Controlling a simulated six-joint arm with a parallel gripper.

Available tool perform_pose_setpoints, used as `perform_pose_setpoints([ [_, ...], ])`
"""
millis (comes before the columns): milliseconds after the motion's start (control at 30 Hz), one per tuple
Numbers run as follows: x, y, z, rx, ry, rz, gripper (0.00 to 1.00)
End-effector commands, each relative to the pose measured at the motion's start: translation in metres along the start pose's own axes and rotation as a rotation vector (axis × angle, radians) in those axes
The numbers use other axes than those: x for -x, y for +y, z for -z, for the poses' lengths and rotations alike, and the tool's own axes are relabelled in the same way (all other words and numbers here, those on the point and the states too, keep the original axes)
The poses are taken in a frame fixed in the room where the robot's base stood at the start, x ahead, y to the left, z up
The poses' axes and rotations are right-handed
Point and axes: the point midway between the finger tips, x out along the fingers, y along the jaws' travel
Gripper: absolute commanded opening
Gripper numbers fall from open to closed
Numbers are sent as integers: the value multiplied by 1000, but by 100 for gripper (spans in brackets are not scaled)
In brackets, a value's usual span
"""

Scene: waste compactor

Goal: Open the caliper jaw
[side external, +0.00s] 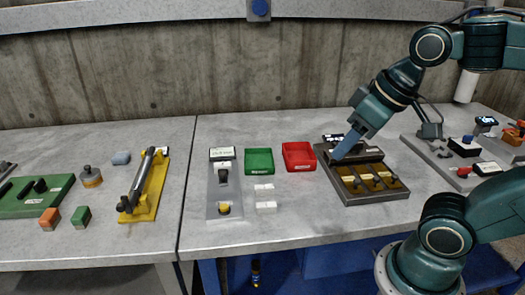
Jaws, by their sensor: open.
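I cannot tell for sure which thing is the caliper. A grey plate (437,155) on the right bears a black block (464,147), a red part (464,171) and small labels. Another grey plate (224,190) left of centre bears a dark slider and a yellow knob (224,209). My gripper (341,156) points down and left over the back of a dark tray (376,199). Its blue-grey fingers look close to the tray, but contact is not clear. No held object shows, and the gap between the fingers is hard to see.
A green bin (259,162) and a red bin (298,157) stand left of the tray. White blocks (265,198) lie before the green bin. A yellow fixture with a grey bar (146,187) stands further left. The bench front near the middle is clear.

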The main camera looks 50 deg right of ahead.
Motion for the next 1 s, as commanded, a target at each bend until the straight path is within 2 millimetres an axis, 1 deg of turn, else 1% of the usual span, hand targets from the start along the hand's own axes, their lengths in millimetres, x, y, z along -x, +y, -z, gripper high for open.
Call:
perform_pose_setpoints([
  [233,-1,0,49,-46,-61,-4,43],
  [467,-12,0,98,-95,-123,-11,43],
  [767,-40,1,158,-158,-201,-23,43],
  [1000,-75,2,200,-208,-263,-36,43],
])
